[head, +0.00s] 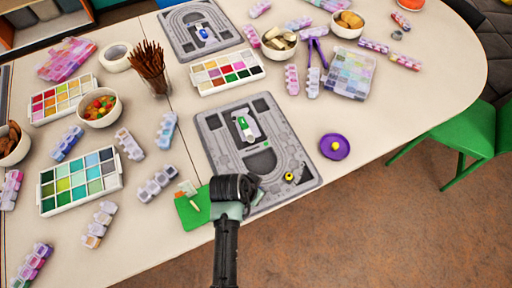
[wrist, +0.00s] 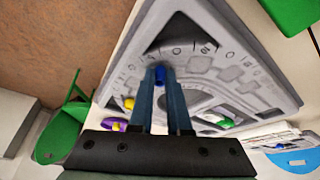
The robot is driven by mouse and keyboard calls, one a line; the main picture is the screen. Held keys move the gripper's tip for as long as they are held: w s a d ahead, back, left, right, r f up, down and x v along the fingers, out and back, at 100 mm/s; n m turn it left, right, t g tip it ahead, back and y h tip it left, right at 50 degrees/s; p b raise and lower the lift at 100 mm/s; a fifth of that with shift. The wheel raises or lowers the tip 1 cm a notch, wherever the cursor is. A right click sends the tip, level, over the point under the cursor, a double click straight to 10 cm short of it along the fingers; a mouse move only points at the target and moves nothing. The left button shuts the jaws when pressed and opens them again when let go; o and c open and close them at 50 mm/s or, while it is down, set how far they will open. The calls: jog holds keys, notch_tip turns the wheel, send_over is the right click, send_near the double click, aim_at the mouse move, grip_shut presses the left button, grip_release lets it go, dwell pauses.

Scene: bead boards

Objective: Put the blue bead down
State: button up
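The blue bead (wrist: 160,74) shows between my fingertips in the wrist view. My gripper (wrist: 161,82) is shut on it, with the fingers a bead's width apart. In the head view my gripper (head: 236,186) is over the near-left end of the closer grey bead board (head: 217,151), and it hides the blue bead. The same board (wrist: 262,92) fills the upper right of the wrist view, behind the fingertips. The gap between bead and board cannot be told.
A yellow bead (head: 289,177) lies on the board. A purple dish (head: 336,146) with a yellow bead stands to its right. A white holder with a green piece (head: 244,126) lies on the board. A green mat (head: 192,208) lies left of my gripper. The table's front edge is close.

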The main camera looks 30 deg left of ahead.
jog(key=o, duration=0.4)
jog(key=shift+r, duration=0.3)
jog(key=p+v, duration=0.1)
jog(key=v, duration=1.1)
jog(key=shift+p, duration=0.3)
